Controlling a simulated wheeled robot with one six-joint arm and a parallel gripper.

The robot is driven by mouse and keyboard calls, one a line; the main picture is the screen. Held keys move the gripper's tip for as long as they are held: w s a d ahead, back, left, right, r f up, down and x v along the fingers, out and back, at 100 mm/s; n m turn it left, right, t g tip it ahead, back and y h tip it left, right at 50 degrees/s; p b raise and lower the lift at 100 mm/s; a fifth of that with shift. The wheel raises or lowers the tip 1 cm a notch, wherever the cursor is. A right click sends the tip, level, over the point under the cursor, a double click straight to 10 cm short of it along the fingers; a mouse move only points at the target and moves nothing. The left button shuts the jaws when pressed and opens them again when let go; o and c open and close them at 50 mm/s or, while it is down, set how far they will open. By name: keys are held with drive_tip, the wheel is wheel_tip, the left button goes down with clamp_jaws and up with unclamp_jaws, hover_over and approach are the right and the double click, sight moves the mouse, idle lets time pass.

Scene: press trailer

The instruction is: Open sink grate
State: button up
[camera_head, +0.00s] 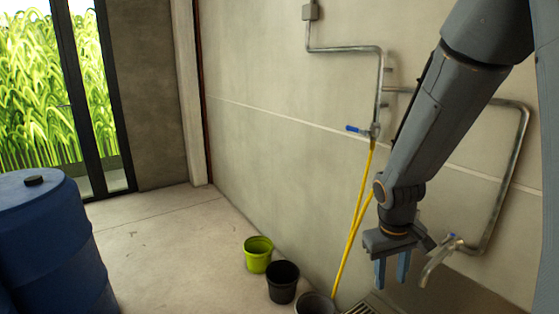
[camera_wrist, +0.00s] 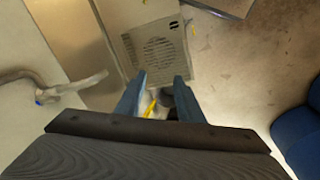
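A slatted metal grate (camera_head: 362,309) shows at the bottom edge of the head view, mostly cut off by the frame. I take it for the sink grate. My gripper (camera_head: 391,284) hangs fingers-down above and to the right of it in that view, apart from it. In the wrist view my gripper (camera_wrist: 160,82) has its two blue-grey fingers spread, with nothing held between them.
A tap (camera_head: 438,262) on the wall pipe is close right of my gripper. A yellow hose (camera_head: 352,235) hangs left of it. Green (camera_head: 258,254) and black (camera_head: 282,282) buckets stand by the wall. A blue barrel (camera_head: 50,245) is far left. The wrist view shows a vented panel (camera_wrist: 157,48).

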drive_tip(key=shift+m+g+y, duration=0.3)
drive_tip(key=shift+m+y, duration=0.6)
drive_tip(key=s+a, duration=0.2)
drive_tip(key=s, duration=0.1)
drive_tip(key=s+a+r, duration=0.1)
drive_tip(key=s+a, duration=0.1)
drive_tip(key=s, duration=0.2)
drive_tip(key=s+a+r, duration=0.1)
drive_tip(key=s+a, duration=0.2)
drive_tip(key=s, duration=0.1)
drive_tip(key=shift+s+r, duration=0.2)
drive_tip(key=shift+s, duration=0.05)
drive_tip(key=shift+c, duration=0.8)
drive_tip(key=shift+w+d+f+n+g+y+b, duration=0.25)
drive_tip(key=shift+w+f+n+b, duration=0.85)
drive_tip(key=shift+w+f+b, duration=5)
drive_tip(key=shift+s+d+f+n+g+y+b, duration=0.15)
drive_tip(key=shift+s+f+n+g+y+b, duration=0.65)
drive_tip(key=shift+f+b, duration=6.25)
drive_tip(key=shift+w+d+f+n+t+h+b, duration=0.2)
drive_tip(key=shift+w+f+n+b, duration=1.95)
drive_tip(key=shift+f, duration=10)
drive_tip(key=shift+w+m+p, duration=0.75)
drive_tip(key=shift+w+p, duration=0.2)
drive_tip(key=shift+p, duration=0.2)
clamp_jaws()
